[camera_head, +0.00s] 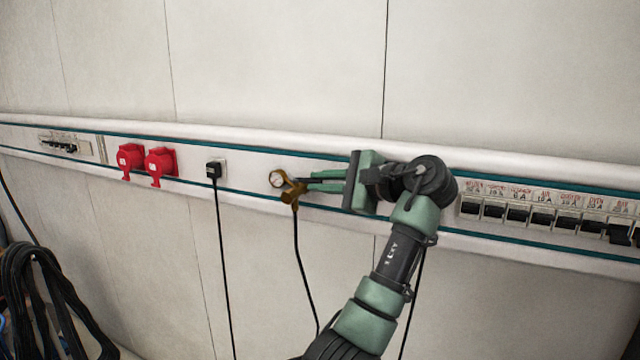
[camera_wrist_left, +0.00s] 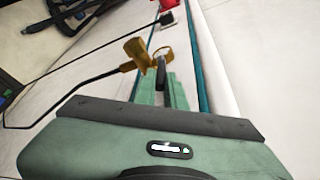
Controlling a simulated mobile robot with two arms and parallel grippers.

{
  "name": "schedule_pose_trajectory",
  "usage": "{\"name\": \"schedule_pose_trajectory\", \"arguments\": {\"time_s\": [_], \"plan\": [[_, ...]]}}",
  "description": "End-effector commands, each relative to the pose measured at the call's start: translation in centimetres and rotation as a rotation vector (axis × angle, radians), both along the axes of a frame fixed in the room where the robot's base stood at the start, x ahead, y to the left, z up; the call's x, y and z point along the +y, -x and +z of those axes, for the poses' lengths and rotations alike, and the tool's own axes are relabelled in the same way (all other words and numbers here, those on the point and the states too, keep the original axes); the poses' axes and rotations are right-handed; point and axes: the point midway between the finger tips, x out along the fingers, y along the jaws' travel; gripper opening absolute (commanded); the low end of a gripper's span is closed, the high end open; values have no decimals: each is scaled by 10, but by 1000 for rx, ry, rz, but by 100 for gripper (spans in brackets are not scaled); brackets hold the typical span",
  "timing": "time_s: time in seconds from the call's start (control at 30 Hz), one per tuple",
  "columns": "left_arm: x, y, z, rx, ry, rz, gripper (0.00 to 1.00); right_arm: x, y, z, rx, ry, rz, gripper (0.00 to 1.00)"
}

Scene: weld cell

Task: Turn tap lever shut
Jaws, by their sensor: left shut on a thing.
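The brass tap (camera_head: 289,192) sits on the white wall rail, with a small round gauge (camera_head: 277,179) at its left. My left gripper (camera_head: 311,182) reaches in from the right with its fingers pointing left at the tap. In the left wrist view the brass tap (camera_wrist_left: 137,52) is just beyond the fingertips (camera_wrist_left: 166,84). The dark tap lever (camera_wrist_left: 160,71) runs from the tap to between the fingers, which are shut on it. The fingers partly hide the lever, and its exact angle is hard to tell. My right gripper is in neither view.
A black hose (camera_head: 297,255) hangs from the tap. A black plug (camera_head: 213,171) with a cable and red sockets (camera_head: 160,163) are left along the rail. A row of breakers (camera_head: 545,216) is right. Coiled cables (camera_head: 45,290) hang lower left.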

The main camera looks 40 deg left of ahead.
Motion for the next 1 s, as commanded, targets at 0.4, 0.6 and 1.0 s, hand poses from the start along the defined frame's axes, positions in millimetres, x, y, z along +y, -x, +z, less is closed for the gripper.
{"name": "schedule_pose_trajectory", "arguments": {"time_s": [0.4,0.6,1.0], "plan": [[0,0,0,0,-2,12,31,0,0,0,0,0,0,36],[0,0,0,-1,-2,11,33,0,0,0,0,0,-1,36],[-36,-3,4,-2,-1,7,33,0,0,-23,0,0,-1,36]]}}
